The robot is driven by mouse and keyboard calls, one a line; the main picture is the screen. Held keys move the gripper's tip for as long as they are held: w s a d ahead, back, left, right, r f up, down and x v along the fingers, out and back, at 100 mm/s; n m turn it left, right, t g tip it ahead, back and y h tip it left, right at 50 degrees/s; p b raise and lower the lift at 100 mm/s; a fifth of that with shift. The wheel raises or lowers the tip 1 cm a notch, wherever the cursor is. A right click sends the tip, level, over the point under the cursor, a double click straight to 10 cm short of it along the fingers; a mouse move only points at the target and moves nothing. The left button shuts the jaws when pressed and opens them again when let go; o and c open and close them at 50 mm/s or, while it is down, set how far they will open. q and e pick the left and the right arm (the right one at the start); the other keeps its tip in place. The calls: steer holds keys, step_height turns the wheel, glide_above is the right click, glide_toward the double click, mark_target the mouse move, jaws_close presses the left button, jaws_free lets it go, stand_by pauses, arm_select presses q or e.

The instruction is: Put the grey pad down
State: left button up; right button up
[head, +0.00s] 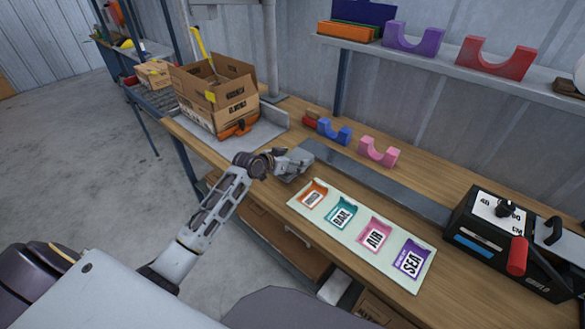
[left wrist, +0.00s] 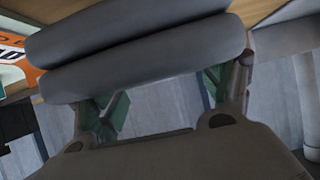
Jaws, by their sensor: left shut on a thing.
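My left gripper (head: 277,160) is over the front part of the wooden bench, just left of the label mat. It is shut on the grey pad (head: 293,165), which shows as a small light grey shape at the fingers. In the left wrist view the grey pad (left wrist: 140,55) fills the upper part as two thick, rounded dark grey bands, with the gripper's fingers (left wrist: 168,100) at its lower side. I cannot tell whether the pad touches the bench. My right gripper is out of view.
The pale mat (head: 350,240) carries orange, teal, pink and purple labels. Blue (head: 334,131) and pink (head: 378,152) cradles stand behind a grey strip (head: 375,182). A cardboard box (head: 215,95) stands at left, a black machine (head: 510,240) at right. Bare wood lies around the mat.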

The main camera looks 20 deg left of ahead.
arm_select(q)
steer(key=shift+f, duration=1.8)
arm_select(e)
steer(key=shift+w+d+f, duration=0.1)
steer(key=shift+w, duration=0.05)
arm_select(q)
steer(key=shift+f, duration=0.1)
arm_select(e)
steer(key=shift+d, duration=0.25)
arm_select(q)
steer(key=o, duration=0.7)
steer(key=shift+o, duration=0.2)
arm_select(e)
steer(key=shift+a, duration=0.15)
